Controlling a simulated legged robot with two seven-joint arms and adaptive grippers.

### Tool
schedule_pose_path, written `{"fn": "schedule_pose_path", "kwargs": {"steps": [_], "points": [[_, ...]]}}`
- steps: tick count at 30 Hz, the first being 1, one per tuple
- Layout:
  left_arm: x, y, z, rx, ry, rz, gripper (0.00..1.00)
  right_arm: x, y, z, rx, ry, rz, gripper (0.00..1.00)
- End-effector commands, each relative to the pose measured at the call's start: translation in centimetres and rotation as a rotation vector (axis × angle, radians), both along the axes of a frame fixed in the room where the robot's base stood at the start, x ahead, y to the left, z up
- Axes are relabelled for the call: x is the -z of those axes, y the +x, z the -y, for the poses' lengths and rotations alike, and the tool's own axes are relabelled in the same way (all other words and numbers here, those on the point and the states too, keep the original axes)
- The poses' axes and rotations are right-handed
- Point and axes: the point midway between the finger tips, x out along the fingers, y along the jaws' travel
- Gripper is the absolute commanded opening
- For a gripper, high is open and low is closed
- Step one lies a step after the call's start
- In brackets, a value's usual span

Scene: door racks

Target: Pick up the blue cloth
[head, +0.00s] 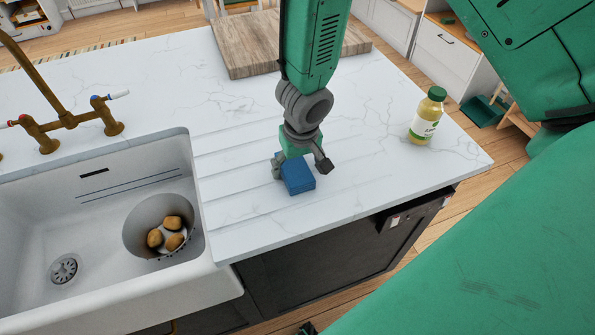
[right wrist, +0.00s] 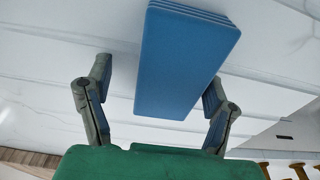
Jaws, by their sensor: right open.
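The blue cloth (head: 299,177) is a small folded block on the white marble counter, right of the sink. My right gripper (head: 301,168) is above and around it, with one finger on each side. In the right wrist view the cloth (right wrist: 183,62) lies between the two open fingers (right wrist: 157,98). A gap shows between the cloth and the left finger; the right finger is close to the cloth's edge, and I cannot tell if they touch. My left gripper is not in view.
A white sink (head: 100,245) with a brass tap (head: 66,121) is at left; a grey bowl (head: 137,222) in it holds several potatoes. A wooden board (head: 243,52) lies behind my right arm. A green-capped bottle (head: 426,117) stands at right. The counter (head: 360,165) around the cloth is clear.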

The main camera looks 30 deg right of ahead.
Motion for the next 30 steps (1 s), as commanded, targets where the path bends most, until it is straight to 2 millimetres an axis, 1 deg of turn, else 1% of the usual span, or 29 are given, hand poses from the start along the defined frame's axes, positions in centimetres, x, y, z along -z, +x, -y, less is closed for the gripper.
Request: {"fn": "schedule_pose_path", "kwargs": {"steps": [5,8,9,10,18,21,23,26,30], "points": [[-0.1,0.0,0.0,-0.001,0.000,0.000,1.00,-0.2,0.0,-0.3,-0.001,-0.005,0.002,0.76],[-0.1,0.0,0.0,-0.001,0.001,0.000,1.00,-0.2,0.0,-0.3,-0.002,-0.004,0.001,0.44],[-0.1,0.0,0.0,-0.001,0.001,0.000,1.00,-0.2,0.0,-0.2,-0.001,-0.003,0.001,0.30],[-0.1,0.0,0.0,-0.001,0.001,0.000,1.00,-0.2,0.0,-0.1,-0.001,-0.001,0.001,0.22],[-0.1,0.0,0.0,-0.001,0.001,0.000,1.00,-0.1,0.0,0.3,0.000,0.003,0.000,0.22],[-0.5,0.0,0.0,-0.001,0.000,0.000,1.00,-0.5,0.0,0.3,0.002,0.003,0.000,0.22],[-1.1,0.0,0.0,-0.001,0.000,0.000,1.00,-1.1,0.0,0.2,0.001,0.002,0.000,0.22],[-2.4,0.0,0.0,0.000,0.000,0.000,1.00,-2.7,0.0,0.1,0.001,0.000,0.002,0.22],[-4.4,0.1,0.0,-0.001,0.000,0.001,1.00,-5.5,-0.1,0.0,0.004,0.002,0.002,0.22]]}}
